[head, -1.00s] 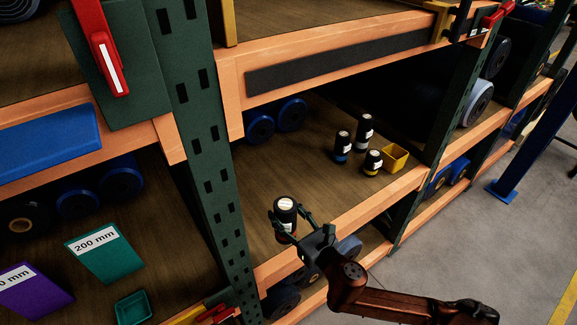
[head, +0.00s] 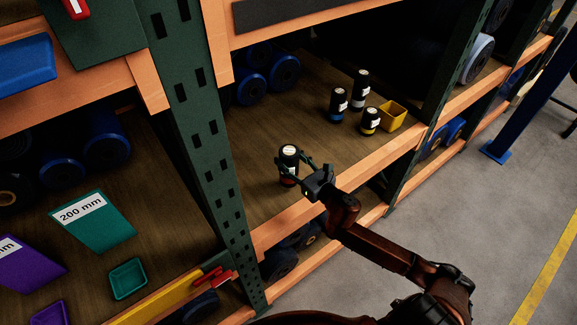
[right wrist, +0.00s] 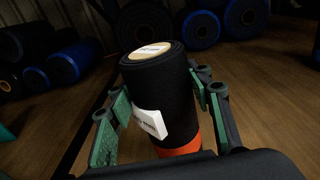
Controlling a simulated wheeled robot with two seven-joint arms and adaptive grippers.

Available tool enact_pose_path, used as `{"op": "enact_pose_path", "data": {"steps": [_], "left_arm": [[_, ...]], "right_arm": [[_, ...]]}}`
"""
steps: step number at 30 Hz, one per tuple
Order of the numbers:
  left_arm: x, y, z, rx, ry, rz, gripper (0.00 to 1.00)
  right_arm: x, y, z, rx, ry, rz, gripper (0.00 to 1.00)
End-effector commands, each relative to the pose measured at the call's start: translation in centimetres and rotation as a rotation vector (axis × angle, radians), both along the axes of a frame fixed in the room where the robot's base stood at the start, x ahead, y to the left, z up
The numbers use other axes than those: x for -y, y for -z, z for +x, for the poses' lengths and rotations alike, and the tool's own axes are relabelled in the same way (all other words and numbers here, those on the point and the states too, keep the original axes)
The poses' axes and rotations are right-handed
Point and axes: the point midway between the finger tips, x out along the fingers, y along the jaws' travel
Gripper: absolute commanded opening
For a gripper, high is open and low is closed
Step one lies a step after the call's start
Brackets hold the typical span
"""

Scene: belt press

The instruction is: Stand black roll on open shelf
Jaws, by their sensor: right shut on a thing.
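The black roll (head: 289,163), with a pale top, a white label and an orange-red band near its foot, stands upright at the open shelf (head: 262,205). My right gripper (head: 296,167) is shut around it from the front right. In the right wrist view the roll (right wrist: 158,85) sits between the two green-padded fingers (right wrist: 160,115), leaning slightly in the picture. Its foot is partly hidden by the gripper, so I cannot tell whether it touches the shelf board. My left gripper is not in view.
Several small black rolls, one with a blue band (head: 338,104), stand farther right beside a yellow bin (head: 392,116). Blue rolls (head: 284,72) lie at the back. A green post (head: 195,150) rises at left; an orange beam (head: 290,226) edges the front. Bare board surrounds the held roll.

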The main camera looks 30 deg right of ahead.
Motion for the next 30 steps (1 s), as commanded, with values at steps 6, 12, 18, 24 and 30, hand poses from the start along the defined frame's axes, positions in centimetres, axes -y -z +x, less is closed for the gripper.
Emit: {"op": "enact_pose_path", "data": {"steps": [6,12,18,24,30], "left_arm": [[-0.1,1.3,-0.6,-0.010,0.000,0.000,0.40],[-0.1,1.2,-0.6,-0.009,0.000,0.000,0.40],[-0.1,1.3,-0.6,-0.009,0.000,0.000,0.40],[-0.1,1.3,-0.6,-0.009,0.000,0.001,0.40],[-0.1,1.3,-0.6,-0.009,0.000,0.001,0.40]], "right_arm": [[0.0,2.9,0.0,0.001,0.001,0.001,0.00],[-0.1,2.8,0.0,0.003,0.000,-0.002,0.00],[0.0,3.1,0.0,0.002,0.000,-0.002,0.00],[0.0,3.3,0.0,-0.002,0.001,0.000,0.58],[0.0,3.3,0.0,-0.002,0.001,0.000,0.64]]}}
